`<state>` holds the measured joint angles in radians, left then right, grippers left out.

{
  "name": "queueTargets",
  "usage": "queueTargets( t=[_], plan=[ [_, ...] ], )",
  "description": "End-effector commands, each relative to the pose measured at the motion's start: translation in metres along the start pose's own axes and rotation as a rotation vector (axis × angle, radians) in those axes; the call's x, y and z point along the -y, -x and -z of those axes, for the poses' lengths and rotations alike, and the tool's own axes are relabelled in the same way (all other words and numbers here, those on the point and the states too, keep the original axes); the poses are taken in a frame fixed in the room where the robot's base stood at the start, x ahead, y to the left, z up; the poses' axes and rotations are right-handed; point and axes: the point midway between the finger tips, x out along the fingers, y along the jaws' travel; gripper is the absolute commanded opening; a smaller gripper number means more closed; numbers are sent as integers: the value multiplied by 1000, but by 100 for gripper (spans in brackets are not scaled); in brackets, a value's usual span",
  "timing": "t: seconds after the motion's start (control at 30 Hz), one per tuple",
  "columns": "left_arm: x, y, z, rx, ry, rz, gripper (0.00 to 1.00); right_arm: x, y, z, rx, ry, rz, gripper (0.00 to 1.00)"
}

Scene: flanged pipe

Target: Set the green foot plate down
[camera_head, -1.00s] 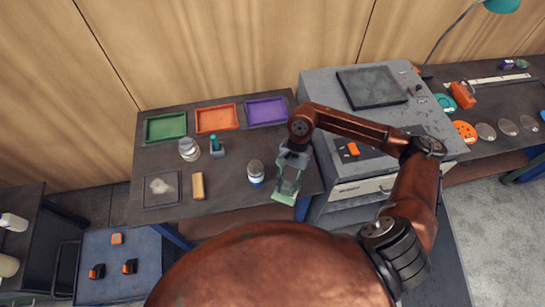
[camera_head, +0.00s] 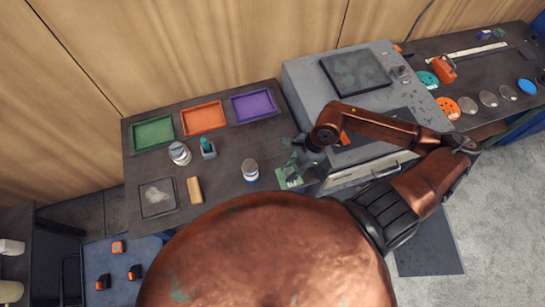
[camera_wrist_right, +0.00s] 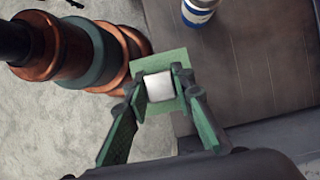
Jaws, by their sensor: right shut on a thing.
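The green foot plate (camera_head: 281,181) is near the front right part of the dark table (camera_head: 230,160) in the head view. My right gripper (camera_head: 292,168) is above it, at the end of the copper arm. In the right wrist view my right gripper (camera_wrist_right: 158,86) is shut on a pale block in the middle of the green foot plate (camera_wrist_right: 178,58). The plate lies across the line between table and floor in that view. I cannot tell whether it touches the table. My left gripper is not in view.
A white jar with a blue band (camera_head: 250,169) stands just left of the plate. A wooden block (camera_head: 195,190), a dark square mat (camera_head: 157,198) and green (camera_head: 152,133), orange (camera_head: 203,118) and purple (camera_head: 254,105) trays are farther left. A grey machine (camera_head: 310,90) stands to the right.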

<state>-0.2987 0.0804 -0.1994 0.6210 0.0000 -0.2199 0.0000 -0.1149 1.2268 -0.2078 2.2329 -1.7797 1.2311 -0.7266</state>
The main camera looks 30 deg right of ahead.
Motion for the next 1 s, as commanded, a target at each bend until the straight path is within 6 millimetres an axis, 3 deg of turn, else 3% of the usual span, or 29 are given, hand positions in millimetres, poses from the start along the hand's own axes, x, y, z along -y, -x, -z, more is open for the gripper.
queueTargets(
  t=[0.27, 0.5, 0.83, 1.0],
  plan=[
    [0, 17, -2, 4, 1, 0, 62, 65, -24, 3, 5, 0, 3, 0],
    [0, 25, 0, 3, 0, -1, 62, 97, -62, 16, 4, 3, -1, 0],
    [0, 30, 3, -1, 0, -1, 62, 115, -86, 25, 2, 3, -2, 0],
    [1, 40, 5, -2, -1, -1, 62, 114, -104, 33, 3, 3, -2, 0]
  ],
)
